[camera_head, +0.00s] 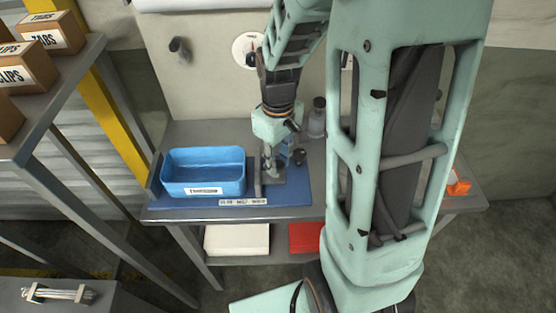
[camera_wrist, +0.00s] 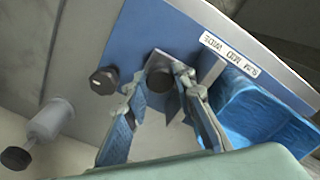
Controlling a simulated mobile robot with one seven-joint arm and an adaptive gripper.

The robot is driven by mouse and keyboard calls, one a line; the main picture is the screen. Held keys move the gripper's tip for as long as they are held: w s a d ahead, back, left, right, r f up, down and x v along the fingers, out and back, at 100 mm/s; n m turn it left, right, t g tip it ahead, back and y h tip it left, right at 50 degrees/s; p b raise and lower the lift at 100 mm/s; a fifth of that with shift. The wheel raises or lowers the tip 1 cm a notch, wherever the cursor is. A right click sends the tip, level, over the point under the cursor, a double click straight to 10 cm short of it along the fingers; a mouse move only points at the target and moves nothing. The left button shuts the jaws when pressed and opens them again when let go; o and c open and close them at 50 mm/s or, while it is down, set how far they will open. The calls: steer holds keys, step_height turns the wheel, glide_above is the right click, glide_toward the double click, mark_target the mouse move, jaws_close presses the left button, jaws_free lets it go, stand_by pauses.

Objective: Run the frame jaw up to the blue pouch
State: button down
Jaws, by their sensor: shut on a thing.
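My gripper (camera_head: 268,168) points down over the blue mat (camera_head: 225,202), right of the blue tray (camera_head: 203,187). In the wrist view my gripper (camera_wrist: 160,82) has its fingers closed about a small grey block (camera_wrist: 158,58) with a dark round part (camera_wrist: 160,79); I take this for the frame jaw. An upright grey plate (camera_head: 257,178) stands between it and the tray; the plate also shows in the wrist view (camera_wrist: 211,72). A separate blue pouch is not clear; the crinkled blue in the tray (camera_wrist: 250,105) may be it.
A dark knob (camera_head: 299,157) sits right of my gripper. A clear bottle (camera_head: 317,122) stands behind it on the grey bench (camera_head: 190,133). A shelf of boxes (camera_head: 52,34) is at left. An orange item (camera_head: 458,186) lies at right. My arm hides part of the bench.

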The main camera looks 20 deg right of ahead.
mark_target(259, 166)
steer(key=shift+a, duration=0.1)
steer(key=a, duration=0.2)
steer(key=w+a, duration=0.1)
steer(key=a, duration=0.1)
steer(key=shift+w+a, duration=0.2)
steer(key=c, duration=1.6)
jaws_free()
steer(key=shift+r, duration=0.1)
step_height(259, 166, up, 12)
